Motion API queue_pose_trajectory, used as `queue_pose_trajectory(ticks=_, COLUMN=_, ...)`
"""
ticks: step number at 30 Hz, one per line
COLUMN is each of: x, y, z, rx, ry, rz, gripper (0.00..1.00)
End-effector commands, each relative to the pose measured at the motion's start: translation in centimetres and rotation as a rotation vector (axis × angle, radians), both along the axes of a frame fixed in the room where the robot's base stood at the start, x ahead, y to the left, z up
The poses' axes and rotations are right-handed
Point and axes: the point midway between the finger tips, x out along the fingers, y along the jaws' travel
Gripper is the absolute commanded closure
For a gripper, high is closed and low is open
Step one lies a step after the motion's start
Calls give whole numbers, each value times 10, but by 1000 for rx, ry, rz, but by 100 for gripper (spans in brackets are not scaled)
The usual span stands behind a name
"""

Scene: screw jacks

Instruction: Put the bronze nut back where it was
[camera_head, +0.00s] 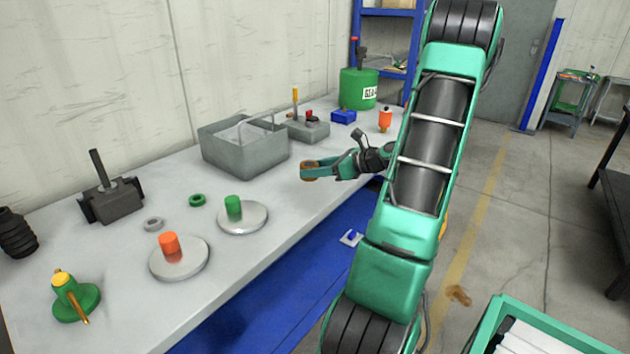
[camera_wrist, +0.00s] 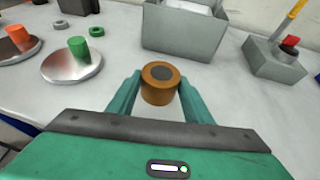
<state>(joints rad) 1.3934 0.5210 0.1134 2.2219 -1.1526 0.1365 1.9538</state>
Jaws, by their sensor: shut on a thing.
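The bronze nut (camera_wrist: 160,84) is a brown-orange ring with a dark centre. It sits between the two green fingers of my gripper (camera_wrist: 152,92) in the wrist view. In the head view my gripper (camera_head: 312,170) is at the front edge of the bench, right of the grey bin, with the bronze nut at its tip. Whether the nut touches the bench is hard to tell. An orange cylinder (camera_head: 169,243) and a green cylinder (camera_head: 233,206) each stand on a round metal plate. A grey ring (camera_head: 153,224) and a green ring (camera_head: 197,200) lie behind the plates.
A grey bin (camera_head: 230,158) stands behind my gripper on the bench (camera_head: 120,254). A grey block with a yellow-tipped lever (camera_head: 307,129), a blue block (camera_head: 343,116) and a green canister (camera_head: 358,89) stand further back. A black vise-like block (camera_head: 111,201) and a green-yellow fixture (camera_head: 75,299) are at left.

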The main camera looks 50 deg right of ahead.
Motion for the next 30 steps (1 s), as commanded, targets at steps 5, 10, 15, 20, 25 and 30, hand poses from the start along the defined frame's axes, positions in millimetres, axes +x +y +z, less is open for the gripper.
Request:
queue_pose_trajectory(ticks=5, x=9, y=-12, z=-8, rx=-1, ry=-3, rz=2, gripper=100)
queue_pose_trajectory(ticks=10, x=10, y=-14, z=-15, rx=1, ry=-3, rz=0, gripper=100)
queue_pose_trajectory(ticks=15, x=10, y=-14, z=-35, rx=3, ry=-2, rz=0, gripper=100)
queue_pose_trajectory(ticks=20, x=10, y=-14, z=-49, rx=0, ry=-3, rz=0, gripper=100)
queue_pose_trajectory(ticks=25, x=10, y=-14, z=-49, rx=-2, ry=-4, rz=0, gripper=100)
queue_pose_trajectory(ticks=30, x=9, y=-14, z=-52, rx=0, ry=-1, rz=-1, gripper=50)
